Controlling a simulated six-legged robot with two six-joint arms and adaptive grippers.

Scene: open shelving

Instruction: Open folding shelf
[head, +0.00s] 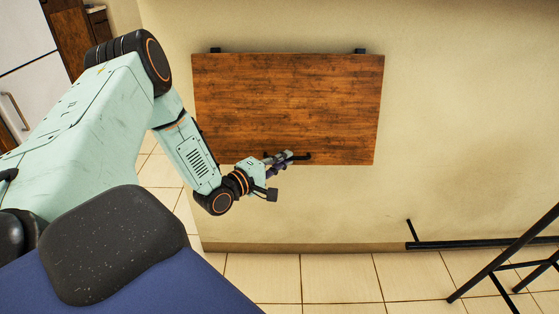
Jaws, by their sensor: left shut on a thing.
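The folding shelf (288,100) is a brown wooden board on the beige wall, seen in the head view. It hangs below two dark brackets at its top edge and looks folded down, close to the wall. A dark bar handle (301,157) sits near the middle of its lower edge. My left gripper (284,159) reaches in from the left and is shut on the handle. Its fingers hide part of the handle. My right gripper is not in view.
A black metal frame (490,270) stands on the tiled floor at the lower right. A white cabinet or fridge (28,70) is at the far left. The wall right of the shelf (460,120) is bare.

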